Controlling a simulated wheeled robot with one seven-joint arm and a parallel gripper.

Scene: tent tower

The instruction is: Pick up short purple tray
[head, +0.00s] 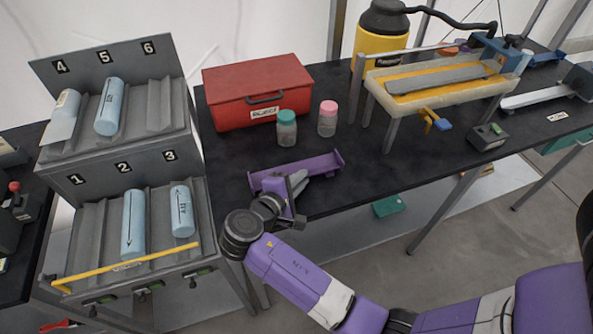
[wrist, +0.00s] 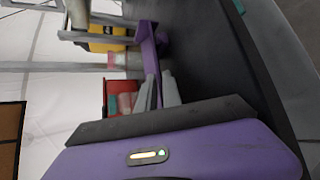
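The wrist view shows the tray (wrist: 148,45) as a narrow purple strip running from the fingers of my gripper (wrist: 158,85) towards an end piece. The two grey fingers are apart, with the purple strip between them. I cannot tell whether they press on it.
A red box (head: 257,90), a teal-lidded jar (head: 287,130) and a pink-lidded jar (head: 327,120) stand behind the tray. A grey numbered rack (head: 120,170) with blue cylinders is at the left. A machine (head: 440,80) stands at the right. The black tabletop (head: 375,165) right of the tray is clear.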

